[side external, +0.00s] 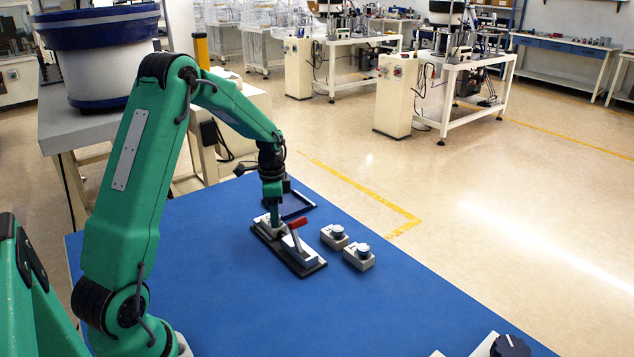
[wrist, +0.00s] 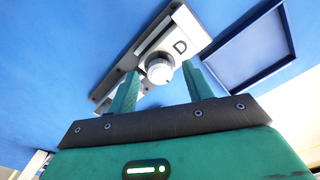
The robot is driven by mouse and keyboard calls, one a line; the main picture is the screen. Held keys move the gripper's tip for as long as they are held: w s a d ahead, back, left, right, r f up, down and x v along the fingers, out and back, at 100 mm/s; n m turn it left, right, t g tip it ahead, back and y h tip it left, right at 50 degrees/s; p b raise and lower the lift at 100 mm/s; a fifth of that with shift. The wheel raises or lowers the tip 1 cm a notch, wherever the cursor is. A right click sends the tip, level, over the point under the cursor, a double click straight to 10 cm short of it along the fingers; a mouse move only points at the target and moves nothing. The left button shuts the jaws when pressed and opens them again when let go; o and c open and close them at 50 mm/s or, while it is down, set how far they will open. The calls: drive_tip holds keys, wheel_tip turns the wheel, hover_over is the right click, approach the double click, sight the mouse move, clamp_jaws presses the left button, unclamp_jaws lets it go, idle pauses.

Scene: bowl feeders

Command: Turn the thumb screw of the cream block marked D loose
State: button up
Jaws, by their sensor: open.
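The cream block marked D (wrist: 181,46) shows in the wrist view, in a dark-edged fixture. Its round, pale thumb screw (wrist: 159,73) faces the camera. My gripper (wrist: 159,69) is open, with one green finger on each side of the screw in this view; I cannot tell whether either touches it. In the side view my gripper (side external: 272,219) points down over the far end of the dark base plate (side external: 312,268), beside the clamp's red lever (side external: 297,223). The thumb screw is hidden there.
Two small cream blocks with knobs (side external: 334,234) (side external: 359,257) stand right of the fixture. A dark square frame (side external: 303,211) lies behind it and also shows in the wrist view (wrist: 247,47). A dark knob (side external: 510,346) is at the front right.

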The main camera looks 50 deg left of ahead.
drive_tip(key=c, duration=1)
drive_tip(key=shift+n, duration=0.4)
drive_tip(key=n, duration=1.1)
drive_tip(key=shift+n, duration=2.3)
